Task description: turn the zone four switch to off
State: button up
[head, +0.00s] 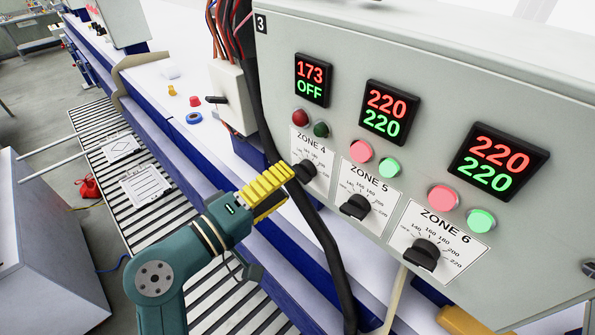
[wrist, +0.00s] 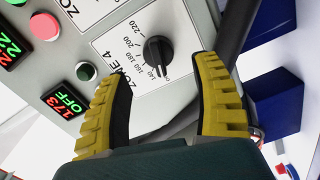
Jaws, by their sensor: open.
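The zone 4 switch is a black rotary knob (head: 305,171) on the grey control panel, under the "ZONE 4" label. It also shows in the wrist view (wrist: 158,55). The zone 4 display (head: 312,80) reads 173 in red and OFF in green. My gripper (head: 287,174) has yellow ribbed fingers and reaches the knob from the left in the head view. In the wrist view my gripper (wrist: 165,75) is open, with one finger to each side below the knob.
The zone 5 knob (head: 356,207) and zone 6 knob (head: 422,254) sit to the right, their displays showing 220. The zone 4 lamps (head: 310,124) are dark; the others are lit. A thick black cable (head: 317,225) hangs by my gripper. A roller conveyor (head: 130,180) lies left.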

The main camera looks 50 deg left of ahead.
jog(key=s, duration=0.7)
jog(key=shift+s+d, duration=0.15)
jog(key=shift+s, duration=0.05)
